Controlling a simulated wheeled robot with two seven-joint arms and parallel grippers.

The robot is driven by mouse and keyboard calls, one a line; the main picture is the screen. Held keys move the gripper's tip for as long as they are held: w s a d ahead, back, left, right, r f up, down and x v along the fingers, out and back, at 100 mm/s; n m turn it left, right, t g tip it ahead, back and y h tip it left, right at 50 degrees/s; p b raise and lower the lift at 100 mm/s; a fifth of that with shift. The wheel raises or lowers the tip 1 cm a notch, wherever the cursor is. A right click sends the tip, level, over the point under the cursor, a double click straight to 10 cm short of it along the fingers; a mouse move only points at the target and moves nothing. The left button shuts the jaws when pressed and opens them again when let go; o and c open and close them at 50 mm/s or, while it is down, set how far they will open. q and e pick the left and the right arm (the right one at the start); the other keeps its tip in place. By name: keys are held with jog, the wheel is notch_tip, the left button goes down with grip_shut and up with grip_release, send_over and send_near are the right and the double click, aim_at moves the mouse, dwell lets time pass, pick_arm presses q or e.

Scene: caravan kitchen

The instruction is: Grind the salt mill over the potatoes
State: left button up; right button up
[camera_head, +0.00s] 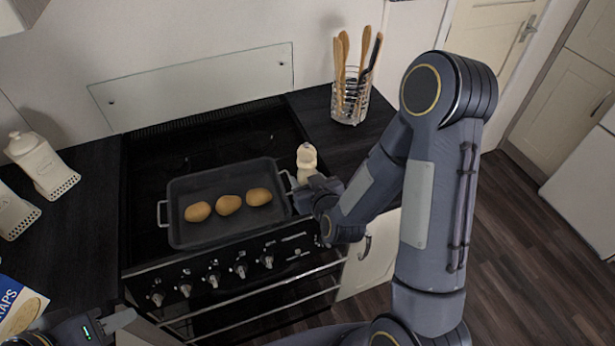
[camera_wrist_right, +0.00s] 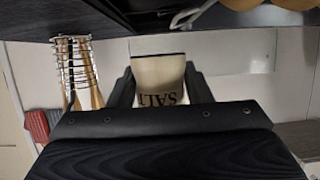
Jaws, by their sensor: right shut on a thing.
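The cream salt mill (camera_head: 307,158) stands upright at the right edge of the hob, beside the roasting tin. My right gripper (camera_head: 311,184) is shut on it. In the right wrist view the mill (camera_wrist_right: 160,75) sits between the fingers, its SALT lettering upside down. Three potatoes, the left one (camera_head: 198,212), the middle one (camera_head: 229,205) and the right one (camera_head: 259,197), lie in a row in the dark roasting tin (camera_head: 200,237) on the hob. My left gripper (camera_head: 112,323) is at the bottom left, partly cut off; its opening is unclear.
A wire holder (camera_head: 349,106) with wooden utensils stands on the right worktop. It also shows in the right wrist view (camera_wrist_right: 75,62). White canisters (camera_head: 42,163) stand on the left worktop. A blue and white packet (camera_head: 20,308) is near my left gripper. Cooker knobs (camera_head: 213,279) line the front.

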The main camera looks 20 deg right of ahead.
jog(key=w+a+r+n+g+y+b, duration=0.1)
jog(key=w+a+r+n+y+b, duration=0.25)
jog(key=a, duration=0.65)
jog(key=w+a+r+n+g+y+b, duration=0.1)
jog(key=w+a+r+n+y+b, duration=0.2)
jog(key=a, duration=0.7)
jog(key=shift+y, duration=0.55)
jog(key=shift+w+f+b, duration=0.2)
jog(key=shift+f+b, duration=0.1)
jog(key=shift+f, duration=0.85)
jog(key=shift+w+f+b, duration=0.2)
jog(key=shift+f+b, duration=0.1)
jog(key=shift+f, duration=0.8)
jog(key=shift+w+f+b, duration=0.2)
jog(key=shift+f+b, duration=0.1)
jog(key=shift+f, duration=0.85)
